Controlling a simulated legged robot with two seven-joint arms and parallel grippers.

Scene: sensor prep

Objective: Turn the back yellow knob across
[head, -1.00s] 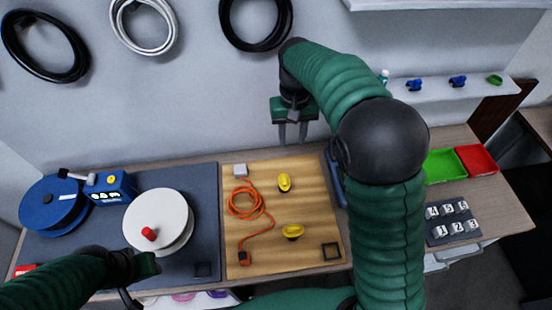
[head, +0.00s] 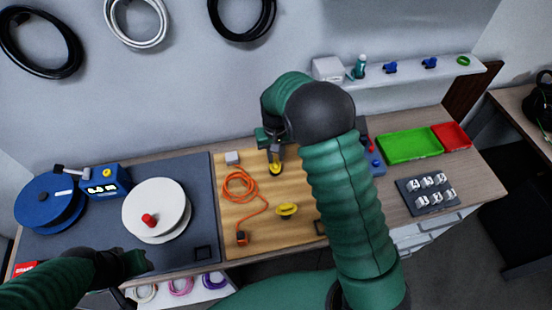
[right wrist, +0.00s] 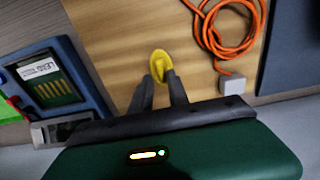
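The back yellow knob (head: 275,170) stands on the wooden board (head: 240,215), partly covered by my right gripper (head: 275,158) in the head view. In the right wrist view the yellow knob (right wrist: 161,64) shows just beyond and between the two dark fingertips of the right gripper (right wrist: 160,80). The fingers are apart, and I see no clear contact. A second yellow knob (head: 286,210) sits nearer the front of the board. My left gripper (head: 138,262) is at the lower left, near the white reel; its fingers are not clear.
An orange cable (head: 240,185) lies on the board left of the knobs, by a grey block (head: 232,157). A white reel (head: 157,208) with a red knob and a blue device (head: 107,182) are left. Green (head: 410,146) and red (head: 452,136) trays are right.

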